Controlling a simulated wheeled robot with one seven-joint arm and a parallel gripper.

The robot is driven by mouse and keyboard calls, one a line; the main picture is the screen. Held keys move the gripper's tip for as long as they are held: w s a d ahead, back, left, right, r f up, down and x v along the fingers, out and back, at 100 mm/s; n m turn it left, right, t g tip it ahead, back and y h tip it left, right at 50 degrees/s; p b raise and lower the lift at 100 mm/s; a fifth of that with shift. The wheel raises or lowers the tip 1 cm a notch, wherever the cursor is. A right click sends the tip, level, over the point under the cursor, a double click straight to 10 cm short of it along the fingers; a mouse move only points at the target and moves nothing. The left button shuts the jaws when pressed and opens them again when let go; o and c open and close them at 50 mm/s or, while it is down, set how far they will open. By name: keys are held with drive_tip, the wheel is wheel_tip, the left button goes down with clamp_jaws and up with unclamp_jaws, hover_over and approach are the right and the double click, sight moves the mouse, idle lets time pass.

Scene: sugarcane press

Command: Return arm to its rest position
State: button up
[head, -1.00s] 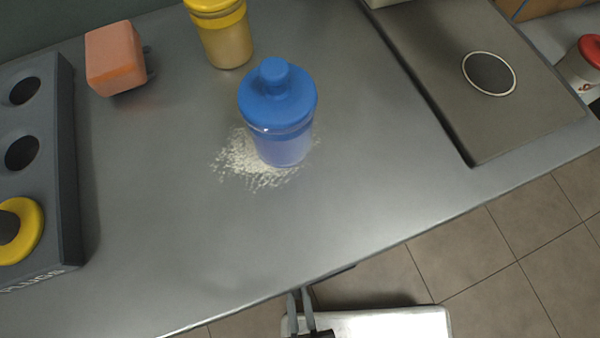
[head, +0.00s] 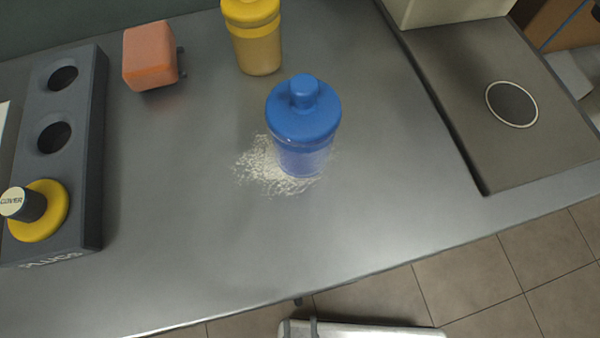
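My arm's end is nearly out of the head view. Only a thin grey sliver, perhaps a finger of my gripper (head: 314,327), shows at the bottom edge, below the counter's front edge. Whether it is open or shut does not show. It is well apart from everything on the counter (head: 200,240). A blue-lidded jar (head: 303,122) stands upright on the counter, on a patch of spilled pale powder (head: 262,170).
A yellow-lidded jar (head: 255,40) and an orange block (head: 150,56) stand behind. A dark plug rack (head: 88,160) at left holds a yellow plug (head: 45,215) in its front hole. A grey plate (head: 490,100) lies at right. The counter's front is clear.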

drive_tip(key=shift+s+d, duration=0.15)
drive_tip(key=shift+s, duration=0.9)
drive_tip(key=w+d+r+m+g+h, duration=0.2)
drive_tip(key=w+d+r, duration=0.1)
drive_tip(key=w+d, duration=0.55)
drive_tip(key=w+d+r, duration=0.1)
drive_tip(key=d+r, duration=1)
drive_tip(key=r, duration=0.2)
wheel_tip(320, 180, up, 24)
drive_tip(key=g+p, duration=0.1)
drive_tip(key=p, duration=2.3)
drive_tip(key=shift+f+h, duration=0.25)
drive_tip(key=shift+h, duration=0.15)
